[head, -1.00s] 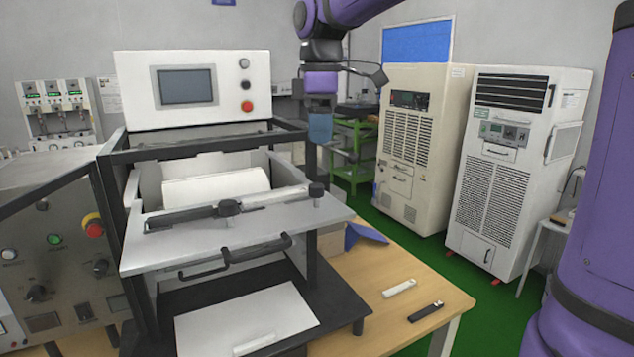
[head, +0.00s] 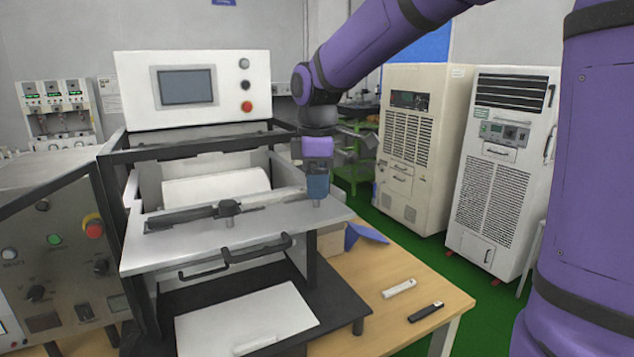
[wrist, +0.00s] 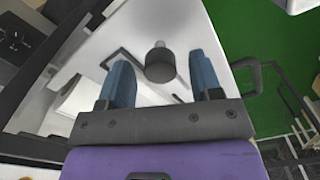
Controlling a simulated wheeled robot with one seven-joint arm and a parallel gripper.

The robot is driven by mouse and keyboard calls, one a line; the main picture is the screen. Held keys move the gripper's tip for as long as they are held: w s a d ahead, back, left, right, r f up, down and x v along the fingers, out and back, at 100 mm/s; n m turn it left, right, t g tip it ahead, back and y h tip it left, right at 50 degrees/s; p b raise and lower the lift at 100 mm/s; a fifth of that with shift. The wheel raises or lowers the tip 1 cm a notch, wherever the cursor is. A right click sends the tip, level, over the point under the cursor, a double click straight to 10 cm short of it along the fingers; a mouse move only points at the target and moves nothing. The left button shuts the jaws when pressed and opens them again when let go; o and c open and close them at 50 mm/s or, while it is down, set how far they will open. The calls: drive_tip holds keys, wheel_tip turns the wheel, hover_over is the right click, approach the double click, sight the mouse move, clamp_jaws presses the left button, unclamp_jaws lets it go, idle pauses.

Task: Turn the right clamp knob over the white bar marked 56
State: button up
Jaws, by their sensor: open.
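My gripper (head: 317,190) is over the right end of the light shelf (head: 190,254) of the bench machine, its two blue fingers pointing down. The dark round right clamp knob (wrist: 160,66) shows in the wrist view between the open fingers, with nothing gripped. In the head view my gripper hides this knob. A pale bar (head: 272,203) runs along the shelf towards it; no 56 marking is legible. The left clamp knob (head: 228,207) stands on the shelf beside a dark bar (head: 182,217).
A black handle (head: 235,257) juts from the shelf's front. A frame post (head: 311,262) stands below its right end. A white bar (head: 399,289) and a black bar (head: 426,312) lie on the wooden table (head: 375,335). Two cabinets stand behind right.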

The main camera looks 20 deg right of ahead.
drive_tip(key=shift+f, duration=0.1)
drive_tip(key=c, duration=0.9)
drive_tip(key=shift+c, duration=0.2)
drive_tip(key=shift+m, duration=0.4)
drive_tip(key=m, duration=0.3)
drive_tip(key=shift+m, duration=0.4)
drive_tip(key=m, duration=0.4)
drive_tip(key=shift+m, duration=0.3)
drive_tip(key=m, duration=0.8)
drive_tip(key=shift+a+m, duration=0.1)
drive_tip(key=shift+m, duration=0.2)
